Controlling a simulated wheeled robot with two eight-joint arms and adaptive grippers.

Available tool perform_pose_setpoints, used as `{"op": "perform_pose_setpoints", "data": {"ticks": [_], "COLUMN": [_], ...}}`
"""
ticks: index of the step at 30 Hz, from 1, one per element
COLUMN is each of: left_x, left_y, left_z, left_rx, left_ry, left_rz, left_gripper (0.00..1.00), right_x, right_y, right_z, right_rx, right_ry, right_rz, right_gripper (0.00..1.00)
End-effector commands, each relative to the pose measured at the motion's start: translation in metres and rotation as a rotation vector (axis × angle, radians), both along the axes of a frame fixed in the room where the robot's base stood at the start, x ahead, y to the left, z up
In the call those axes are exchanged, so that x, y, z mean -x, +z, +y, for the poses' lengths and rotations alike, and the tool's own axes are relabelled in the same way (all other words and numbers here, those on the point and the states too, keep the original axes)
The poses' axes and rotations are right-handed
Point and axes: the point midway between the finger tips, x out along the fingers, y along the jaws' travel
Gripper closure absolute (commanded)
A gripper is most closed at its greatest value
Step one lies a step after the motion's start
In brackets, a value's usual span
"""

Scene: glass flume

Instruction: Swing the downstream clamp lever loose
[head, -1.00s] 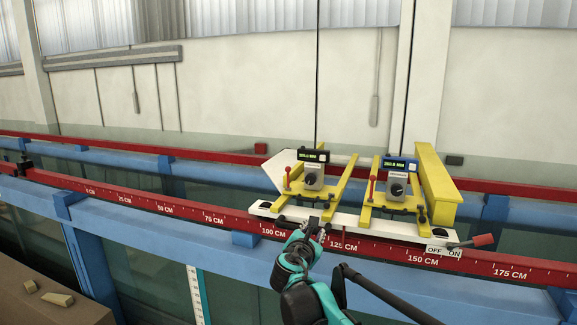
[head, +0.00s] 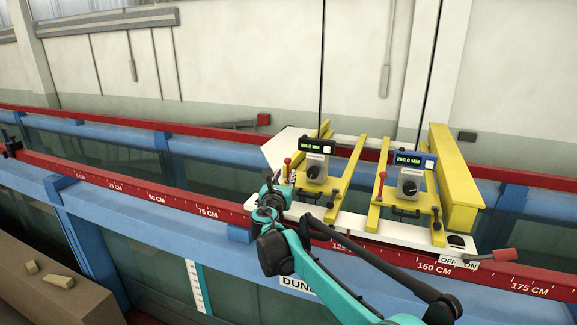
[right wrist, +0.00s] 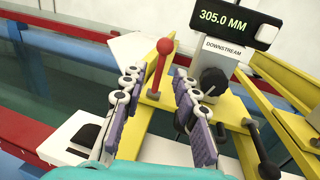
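The downstream clamp lever (head: 287,165) is a thin red lever with a ball knob, standing roughly upright at the left of the downstream gauge (head: 316,167). In the right wrist view the lever (right wrist: 164,55) rises from a yellow bar in front of the gauge marked DOWNSTREAM (right wrist: 222,58), which reads 305.0 MM. My right gripper (head: 276,184) is beside the lever's foot. In the right wrist view my right gripper (right wrist: 159,84) has its fingers spread, with the lever showing in the gap; contact is not visible. My left gripper is not in view.
A second gauge (head: 410,173) with its own red lever (head: 383,158) stands to the right on yellow bars. The white carriage (head: 390,231) crosses the red scale rail (head: 182,205). A red-ended OFF/ON handle (head: 503,255) sits at its right end.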

Motion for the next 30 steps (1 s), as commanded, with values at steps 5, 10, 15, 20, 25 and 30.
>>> {"op": "perform_pose_setpoints", "data": {"ticks": [5,10,15,20,25,30], "left_x": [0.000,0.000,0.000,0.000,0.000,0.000], "left_y": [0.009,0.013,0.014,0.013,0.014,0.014], "left_z": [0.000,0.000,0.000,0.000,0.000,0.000], "left_rx": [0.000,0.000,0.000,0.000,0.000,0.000], "left_ry": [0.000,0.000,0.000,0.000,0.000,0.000], "left_rz": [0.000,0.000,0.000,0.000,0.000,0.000], "left_gripper": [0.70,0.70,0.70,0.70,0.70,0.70], "right_x": [-0.031,-0.049,-0.054,-0.054,-0.054,-0.054], "right_y": [0.002,0.001,0.001,0.000,0.000,0.000], "right_z": [-0.005,-0.006,-0.007,-0.007,-0.007,-0.007], "right_rx": [-0.001,-0.002,-0.002,-0.002,-0.002,-0.002], "right_ry": [-0.002,0.000,0.000,0.000,0.000,0.000], "right_rz": [0.000,0.000,0.001,0.001,0.001,0.001], "right_gripper": [0.70,0.70,0.70,0.70,1.00,1.00]}}
